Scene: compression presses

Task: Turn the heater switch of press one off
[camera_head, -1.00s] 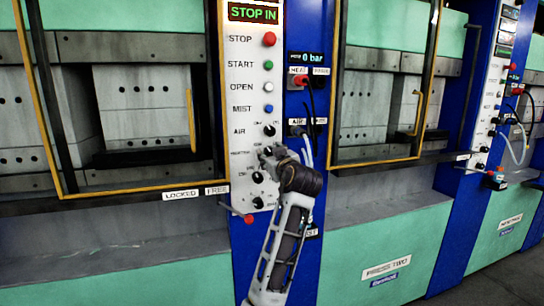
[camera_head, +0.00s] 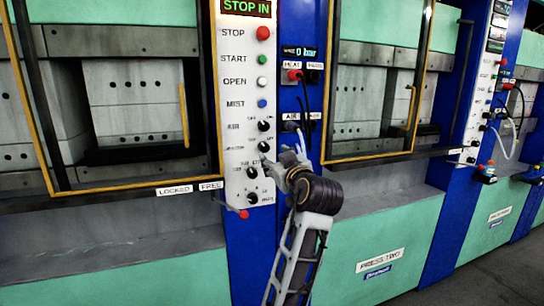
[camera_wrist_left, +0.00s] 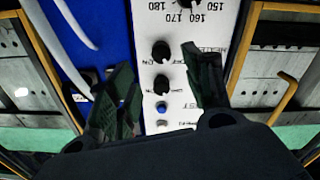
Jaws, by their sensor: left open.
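Press one's white control panel (camera_head: 236,105) stands left of centre in the head view. Below its buttons are several black knobs, including the knob labelled AIR (camera_head: 264,126) and a second black knob (camera_head: 264,146) below it. The labels near the lower knobs are too blurred to read surely, so I cannot tell which is the heater switch. My left gripper (camera_head: 274,162) is open in front of the panel, just below the second knob. In the left wrist view, which is upside down, its dark fingers (camera_wrist_left: 158,60) stand either side of that second knob (camera_wrist_left: 161,50). Contact cannot be told.
Red, green, white and blue buttons sit above the knobs. Cables and hoses (camera_head: 303,112) hang from the blue column right of the panel. A yellow-edged door (camera_head: 47,150) flanks the panel's left, and a red-tipped lever (camera_head: 243,214) juts out below. Press two (camera_head: 384,230) stands right.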

